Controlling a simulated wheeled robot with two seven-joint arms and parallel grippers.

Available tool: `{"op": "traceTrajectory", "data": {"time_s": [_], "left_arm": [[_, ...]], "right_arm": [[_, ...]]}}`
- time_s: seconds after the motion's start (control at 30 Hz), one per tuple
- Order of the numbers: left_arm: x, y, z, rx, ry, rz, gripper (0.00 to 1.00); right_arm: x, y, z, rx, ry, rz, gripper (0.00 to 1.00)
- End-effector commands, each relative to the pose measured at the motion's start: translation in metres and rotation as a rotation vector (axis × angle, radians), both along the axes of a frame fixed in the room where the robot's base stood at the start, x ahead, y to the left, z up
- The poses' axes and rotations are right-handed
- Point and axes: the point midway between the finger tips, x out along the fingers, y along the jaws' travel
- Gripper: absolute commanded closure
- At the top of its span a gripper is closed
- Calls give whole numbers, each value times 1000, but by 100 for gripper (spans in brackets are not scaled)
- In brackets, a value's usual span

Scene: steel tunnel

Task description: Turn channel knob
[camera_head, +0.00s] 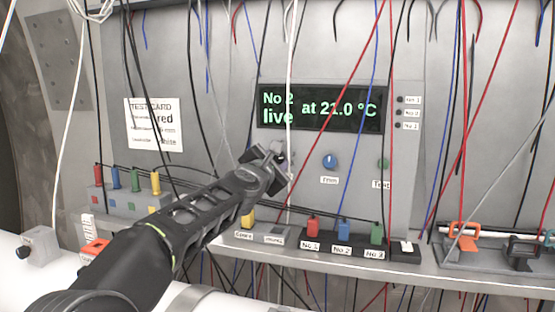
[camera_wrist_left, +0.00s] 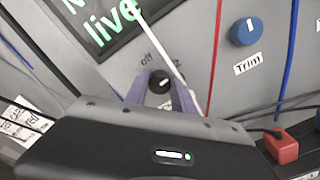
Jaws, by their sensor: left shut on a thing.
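The channel knob (camera_wrist_left: 159,82) is a small black dial with a white mark. In the left wrist view it sits on the grey panel below the display, with "off" and "2" printed around it. My left gripper (camera_wrist_left: 160,92) has a purple finger on each side of the knob and is shut on it. In the head view my left gripper (camera_head: 281,160) is at the panel, left of the blue Trim knob, and hides most of the channel knob. The display (camera_head: 322,108) reads "No 2 live at 21.0 °C" in green. My right gripper is not in view.
The blue Trim knob (camera_head: 330,161) and a green Test button (camera_head: 383,163) are to the right. Red, blue and green plugs (camera_head: 344,230) stand on the ledge below. Many thin wires hang in front of the panel. A test card (camera_head: 154,125) is at left.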

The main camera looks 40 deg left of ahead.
Motion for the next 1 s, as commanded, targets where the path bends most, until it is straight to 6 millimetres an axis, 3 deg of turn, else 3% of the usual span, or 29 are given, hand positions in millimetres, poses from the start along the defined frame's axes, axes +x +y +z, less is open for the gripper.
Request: {"op": "traceTrajectory", "data": {"time_s": [0.13,0.17,0.4,0.77,1.0], "left_arm": [[0,0,-1,-1,1,-1,100],[0,0,-1,-1,1,-1,69],[0,0,-1,-2,0,-1,49],[-3,-1,0,-2,-1,0,48],[-32,-11,0,-1,-3,-1,48]], "right_arm": [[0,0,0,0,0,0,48],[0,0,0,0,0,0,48],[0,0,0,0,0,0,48],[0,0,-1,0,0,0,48],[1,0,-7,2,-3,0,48]]}}
